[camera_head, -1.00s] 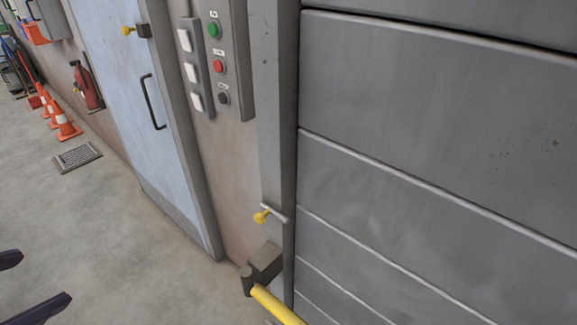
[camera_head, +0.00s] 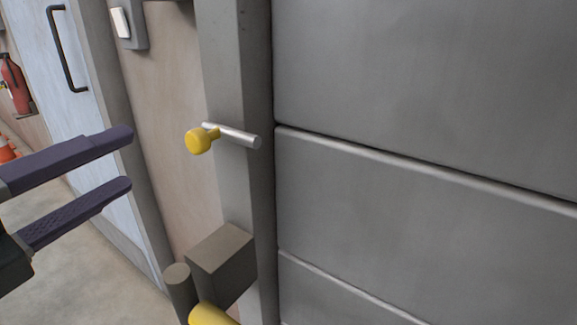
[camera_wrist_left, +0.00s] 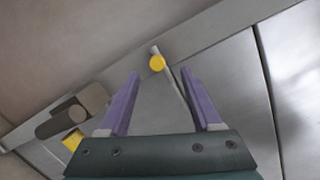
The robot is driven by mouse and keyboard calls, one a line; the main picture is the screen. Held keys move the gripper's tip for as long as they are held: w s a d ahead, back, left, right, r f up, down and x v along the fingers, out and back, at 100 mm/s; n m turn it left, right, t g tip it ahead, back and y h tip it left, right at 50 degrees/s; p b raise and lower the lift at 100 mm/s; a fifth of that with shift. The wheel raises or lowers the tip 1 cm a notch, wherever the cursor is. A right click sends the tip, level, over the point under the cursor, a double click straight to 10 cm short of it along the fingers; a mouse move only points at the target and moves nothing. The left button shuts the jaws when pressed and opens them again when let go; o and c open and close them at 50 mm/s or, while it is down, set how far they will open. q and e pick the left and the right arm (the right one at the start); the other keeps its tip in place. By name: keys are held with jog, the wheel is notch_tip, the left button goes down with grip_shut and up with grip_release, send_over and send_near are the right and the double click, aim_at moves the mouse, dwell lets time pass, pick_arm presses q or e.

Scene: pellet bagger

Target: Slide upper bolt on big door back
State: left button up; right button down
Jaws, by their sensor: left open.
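The bolt in view on the big door is a silver rod (camera_head: 236,135) with a yellow knob (camera_head: 199,140), lying across the grey door frame post. The big door (camera_head: 420,170) is grey and panelled, right of the post. My left gripper (camera_head: 131,160) is open and empty, left of the knob and apart from it, fingers pointing right. In the left wrist view the yellow knob (camera_wrist_left: 157,63) shows ahead of and between the two purple fingers (camera_wrist_left: 158,78), beyond their tips. I cannot tell whether another bolt is lower down. My right gripper is out of view.
Below the bolt, a dark grey block (camera_head: 222,262) with a cylinder (camera_head: 178,290) and a yellow bar (camera_head: 208,314) juts out from the post. A pale blue door (camera_head: 85,60) with a dark handle (camera_head: 66,50) stands at left. A fire extinguisher (camera_head: 16,82) hangs far left.

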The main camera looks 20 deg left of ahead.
aim_at(191, 144)
pick_arm(q)
jog(key=shift+m+h, duration=0.5)
jog(key=x, duration=0.3)
jog(key=f+x, duration=0.1)
jog(key=x, duration=0.6)
jog(key=shift+w+d+f, duration=0.15)
jog(key=shift+d+f, duration=0.05)
jog(key=shift+d, duration=0.15)
grip_shut()
dwell(0.7)
